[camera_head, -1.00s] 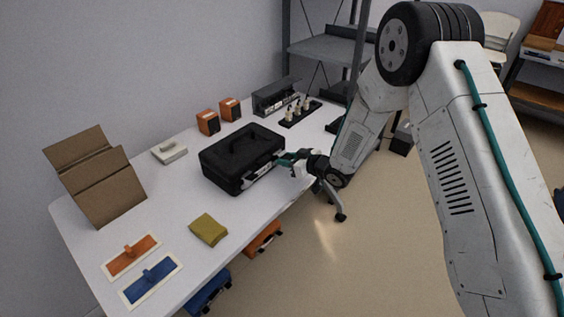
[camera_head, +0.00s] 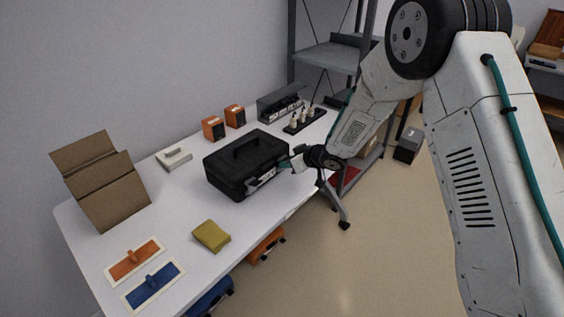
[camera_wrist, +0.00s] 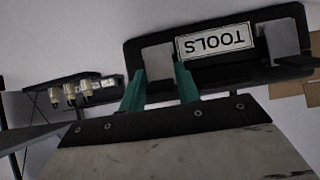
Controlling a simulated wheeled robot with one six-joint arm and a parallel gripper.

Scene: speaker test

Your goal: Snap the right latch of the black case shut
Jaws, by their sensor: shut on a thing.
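The black case (camera_head: 238,160) stands on the white table with its lid down and its handle on top. In the wrist view its front (camera_wrist: 215,75) carries a white TOOLS label (camera_wrist: 214,42), which appears upside down. Two grey latches flank the label. The right latch (camera_wrist: 158,62) shows at the picture's left, between the green fingertips of my gripper (camera_wrist: 162,72). My gripper is shut on it; whether the latch is snapped cannot be told. The other latch (camera_wrist: 284,38) is at the picture's right. In the head view my gripper (camera_head: 291,163) is at the case's front right.
Orange speakers (camera_head: 214,128) and a dark rack with pale pieces (camera_head: 304,121) stand behind the case. Table between case and cloth is clear.

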